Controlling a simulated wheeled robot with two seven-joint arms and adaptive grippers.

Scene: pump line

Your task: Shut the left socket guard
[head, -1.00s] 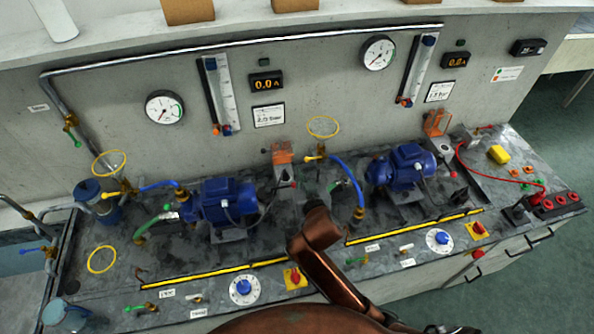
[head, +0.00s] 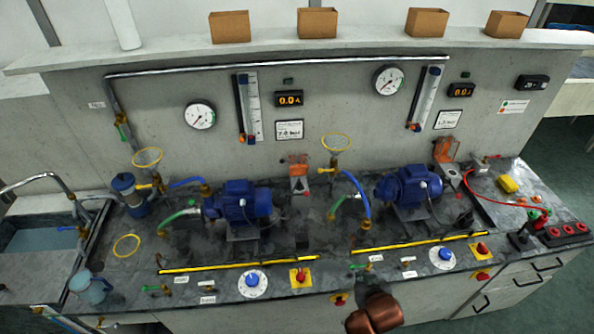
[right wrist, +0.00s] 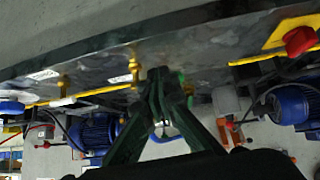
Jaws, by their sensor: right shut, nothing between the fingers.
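The left socket guard (head: 298,160) is an orange see-through flap, raised above its small grey socket box (head: 299,185), behind and between the two blue pumps. In the upside-down right wrist view, the grey socket box (right wrist: 226,101) shows right of my gripper, with the orange guard (right wrist: 238,133) at it. My right gripper (right wrist: 160,76) has its dark fingers together and empty, near the bench's front edge and apart from the guard. My left gripper is out of view.
The left pump (head: 237,203) and right pump (head: 407,186) flank the socket. The right socket guard (head: 446,149) is also raised. A red switch (head: 301,276) is at the front edge.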

